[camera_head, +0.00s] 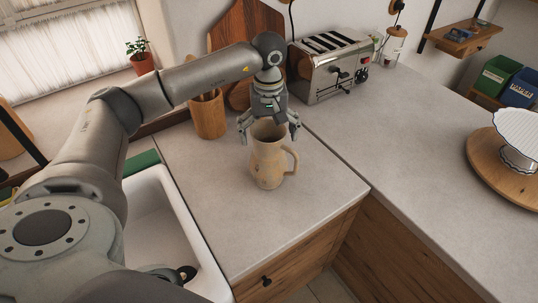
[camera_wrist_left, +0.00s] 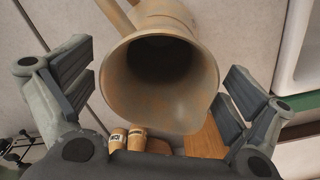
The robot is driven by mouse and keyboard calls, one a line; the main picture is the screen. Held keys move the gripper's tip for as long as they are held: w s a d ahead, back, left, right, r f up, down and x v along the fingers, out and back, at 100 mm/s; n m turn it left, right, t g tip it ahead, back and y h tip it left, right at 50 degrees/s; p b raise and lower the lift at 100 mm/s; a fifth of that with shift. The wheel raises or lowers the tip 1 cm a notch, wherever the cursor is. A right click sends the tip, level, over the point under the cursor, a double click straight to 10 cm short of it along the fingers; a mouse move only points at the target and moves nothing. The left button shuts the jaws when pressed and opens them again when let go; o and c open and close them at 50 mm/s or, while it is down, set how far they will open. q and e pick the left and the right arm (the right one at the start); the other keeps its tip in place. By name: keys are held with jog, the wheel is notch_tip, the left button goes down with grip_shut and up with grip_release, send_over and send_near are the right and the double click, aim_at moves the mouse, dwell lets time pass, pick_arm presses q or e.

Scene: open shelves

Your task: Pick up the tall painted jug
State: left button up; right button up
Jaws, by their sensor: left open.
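The tall painted jug (camera_head: 267,160) stands upright on the grey counter in the head view, with its handle to the right. My left gripper (camera_head: 269,130) is open just above and behind the jug's mouth, its fingers spread to both sides. In the left wrist view the jug (camera_wrist_left: 160,85) fills the middle with its dark round mouth toward the camera. The open fingers of my left gripper (camera_wrist_left: 157,95) flank it, with gaps on both sides. My right gripper is not in view.
A wooden utensil holder (camera_head: 208,115) stands behind the jug to the left, beside wooden boards (camera_head: 240,35). A toaster (camera_head: 333,65) is behind right. The white sink (camera_head: 160,215) is at left. A cake stand (camera_head: 518,140) is far right. The counter (camera_head: 320,190) right of the jug is clear.

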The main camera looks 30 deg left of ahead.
aim_at(275, 161)
pick_arm(q)
jog(key=shift+f+p, duration=0.55)
jog(key=shift+f, duration=1.15)
jog(key=c, duration=2.1)
